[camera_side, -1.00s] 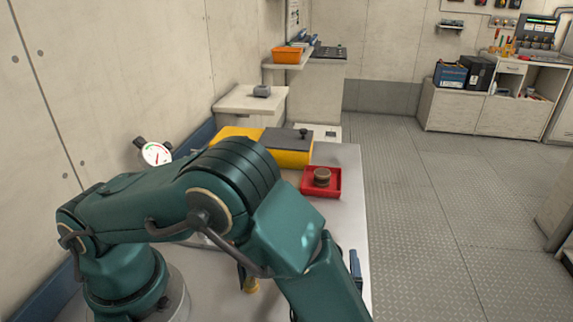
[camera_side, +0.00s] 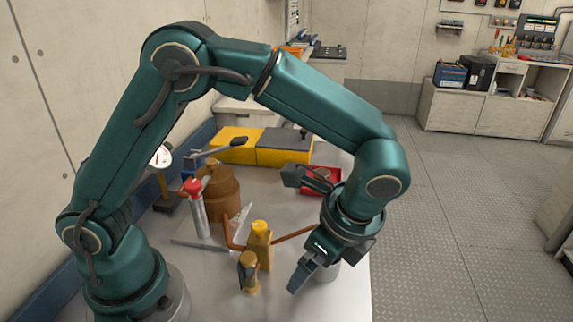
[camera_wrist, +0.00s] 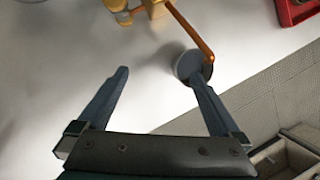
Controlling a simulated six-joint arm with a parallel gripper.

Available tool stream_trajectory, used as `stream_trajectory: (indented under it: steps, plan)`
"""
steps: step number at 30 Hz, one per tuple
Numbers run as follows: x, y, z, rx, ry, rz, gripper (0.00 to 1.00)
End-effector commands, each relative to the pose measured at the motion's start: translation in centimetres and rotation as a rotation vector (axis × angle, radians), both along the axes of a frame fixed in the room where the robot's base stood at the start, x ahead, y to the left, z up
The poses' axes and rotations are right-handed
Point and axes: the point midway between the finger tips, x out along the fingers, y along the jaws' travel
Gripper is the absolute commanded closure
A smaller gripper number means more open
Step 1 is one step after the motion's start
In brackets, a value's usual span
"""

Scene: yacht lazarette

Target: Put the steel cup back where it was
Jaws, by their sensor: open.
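The steel cup (camera_side: 328,272) is a grey cylinder on the bench top near the right edge, partly hidden behind my gripper in the side view. In the wrist view it shows as a round grey shape (camera_wrist: 183,66) by the tip of the right finger. My gripper (camera_wrist: 158,78) is open and empty, pointing down toward the bench. In the side view my gripper (camera_side: 303,276) is just left of the cup. The cup overlaps the right finger in the picture; I cannot tell whether they touch.
A copper rod (camera_side: 293,233) reaches toward the cup. Yellow-topped fittings (camera_side: 260,243), a brown pot (camera_side: 222,194) and a red-capped bottle (camera_side: 196,208) stand to the left. A red tray (camera_side: 334,184) and yellow case (camera_side: 286,152) lie behind. Front bench space looks clear.

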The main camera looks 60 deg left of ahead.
Motion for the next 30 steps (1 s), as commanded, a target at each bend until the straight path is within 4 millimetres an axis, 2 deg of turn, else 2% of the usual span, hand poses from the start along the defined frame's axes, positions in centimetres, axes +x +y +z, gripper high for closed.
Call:
stream_trajectory:
  steps: [1, 6, 12, 14, 24, 30]
  plan:
    - [0.7, 0.7, -0.1, -0.057, -0.004, 0.093, 0.00]
    - [2.9, 1.8, -0.2, -0.228, -0.044, 0.348, 0.00]
    - [4.8, 3.0, 0.1, -0.335, -0.092, 0.524, 0.00]
    - [5.0, 3.1, 0.0, -0.348, -0.097, 0.545, 0.00]
    - [4.9, 3.1, -4.1, -0.341, -0.093, 0.550, 0.00]
    - [5.0, 3.1, -5.3, -0.342, -0.096, 0.548, 0.00]
